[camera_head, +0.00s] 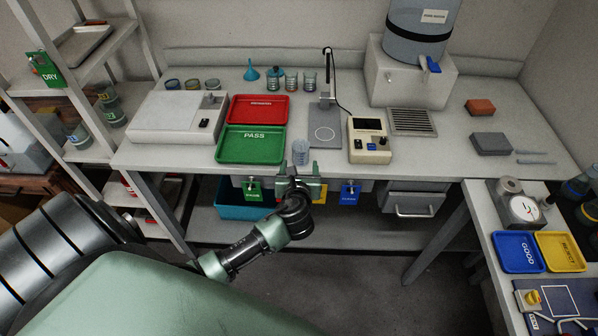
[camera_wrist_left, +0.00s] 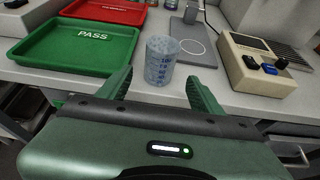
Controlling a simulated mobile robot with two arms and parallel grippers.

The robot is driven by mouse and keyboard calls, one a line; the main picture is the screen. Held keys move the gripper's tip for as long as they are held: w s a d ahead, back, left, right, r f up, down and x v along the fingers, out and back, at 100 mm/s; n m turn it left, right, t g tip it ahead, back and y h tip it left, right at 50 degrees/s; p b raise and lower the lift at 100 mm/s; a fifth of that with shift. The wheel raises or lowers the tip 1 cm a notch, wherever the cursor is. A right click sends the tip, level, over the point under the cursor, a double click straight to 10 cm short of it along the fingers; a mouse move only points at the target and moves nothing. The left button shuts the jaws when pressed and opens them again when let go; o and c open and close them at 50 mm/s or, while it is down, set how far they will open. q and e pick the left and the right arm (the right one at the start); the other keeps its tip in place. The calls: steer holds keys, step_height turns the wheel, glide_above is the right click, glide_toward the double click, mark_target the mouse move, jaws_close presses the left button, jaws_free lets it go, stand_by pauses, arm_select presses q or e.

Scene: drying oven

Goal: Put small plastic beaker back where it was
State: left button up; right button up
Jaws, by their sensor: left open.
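A small clear plastic beaker (camera_head: 301,152) with blue markings stands upright near the front edge of the bench, right of the green PASS tray. In the left wrist view the beaker (camera_wrist_left: 162,61) stands just beyond and between the fingertips. My left gripper (camera_head: 297,172) is open and empty at the bench's front edge, its fingers (camera_wrist_left: 160,84) spread to either side of the beaker. I cannot tell whether a finger touches it. My right gripper is not in view.
The green PASS tray (camera_head: 222,157) and red tray (camera_head: 234,104) lie left of the beaker. A stand with a grey plate (camera_head: 313,136) is behind it, and a beige meter (camera_head: 369,158) stands right. Several glass beakers (camera_head: 291,82) stand at the back.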

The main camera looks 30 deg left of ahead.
arm_select(q)
steer(key=shift+v, duration=1.7)
steer(key=s+d+f+n+g+h, duration=0.15)
steer(key=s+f+n, duration=0.35)
steer(key=f, duration=0.5)
steer(key=s+d+f+n+g+h, duration=0.1)
steer(key=s+f+n+g+h, duration=0.15)
steer(key=s+f, duration=0.6)
steer(key=s+d+f+n+g+h, duration=0.1)
steer(key=s+f+n+g, duration=0.3)
steer(key=f, duration=0.9)
steer(key=s+d+f+n+b, duration=0.1)
steer(key=s+f+n, duration=0.4)
steer(key=s, duration=0.3)
steer(key=s+d+f+n+g+h+b, duration=0.1)
steer(key=s+d+f+n+b, duration=0.1)
steer(key=s+f+n, duration=0.3)
steer(key=s+d+f+n+g+h+b, duration=0.1)
steer(key=s+f+n, duration=0.4)
steer(key=s, duration=0.7)
steer(key=shift+s+d+f+n, duration=0.3)
steer(key=shift+d+f+n, duration=0.1)
steer(key=shift+f, duration=0.45)
